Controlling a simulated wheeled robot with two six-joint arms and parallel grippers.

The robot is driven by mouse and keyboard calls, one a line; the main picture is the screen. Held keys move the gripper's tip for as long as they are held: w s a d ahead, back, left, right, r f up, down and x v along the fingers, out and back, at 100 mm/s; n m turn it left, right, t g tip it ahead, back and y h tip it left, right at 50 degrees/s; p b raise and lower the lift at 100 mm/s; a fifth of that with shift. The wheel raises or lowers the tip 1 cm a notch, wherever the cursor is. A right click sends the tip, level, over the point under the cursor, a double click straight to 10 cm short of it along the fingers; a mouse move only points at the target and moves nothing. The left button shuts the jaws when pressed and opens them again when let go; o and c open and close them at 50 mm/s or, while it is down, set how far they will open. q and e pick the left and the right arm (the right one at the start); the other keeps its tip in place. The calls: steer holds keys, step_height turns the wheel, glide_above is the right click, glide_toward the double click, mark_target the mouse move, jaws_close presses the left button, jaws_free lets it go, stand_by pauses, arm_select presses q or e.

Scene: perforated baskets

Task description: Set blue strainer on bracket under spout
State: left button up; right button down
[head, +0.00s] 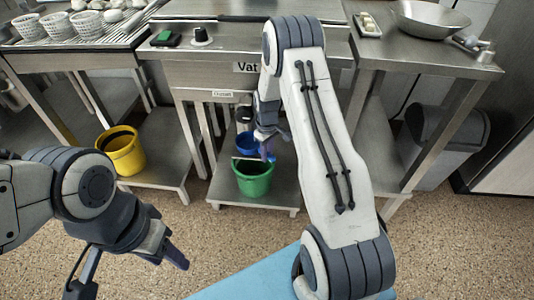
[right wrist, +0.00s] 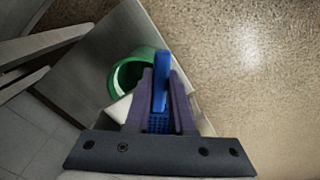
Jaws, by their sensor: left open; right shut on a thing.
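My right gripper (head: 268,147) is shut on the handle of the blue strainer (head: 246,143), low under the vat. In the right wrist view the blue handle of the strainer (right wrist: 162,82) stands between my right gripper's fingers (right wrist: 163,76), and a perforated blue part shows below it. The strainer is above or at the back of the green bucket (head: 254,180); I cannot tell whether it touches the bracket. A pale bar (head: 240,158), possibly the bracket, crosses near the bucket's rim. The dark spout (head: 244,110) is just above, partly hidden by my arm. My left gripper (head: 176,258) is open and empty.
The green bucket (right wrist: 128,75) stands on a low metal shelf (head: 222,188). A yellow bucket (head: 122,152) stands on another shelf at left. Table legs flank the vat. White baskets (head: 62,27) stand on the upper left counter. A grey bin (head: 445,145) is at right.

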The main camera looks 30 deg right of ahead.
steer(key=shift+f, duration=0.45)
stand_by(0.3)
steer(key=c, duration=0.7)
jaws_free()
steer(key=r, duration=0.1)
steer(key=r+p, duration=0.1)
steer(key=r, duration=0.3)
steer(key=shift+s+d+p, duration=0.25)
steer(key=shift+s+p, duration=0.1)
steer(key=shift+p, duration=0.05)
steer(key=s+d+r+p, duration=0.2)
steer(key=s+d+r, duration=0.4)
steer(key=s, duration=0.2)
steer(key=shift+s+d, duration=0.2)
steer(key=shift+s, duration=0.15)
steer(key=shift+a, duration=0.1)
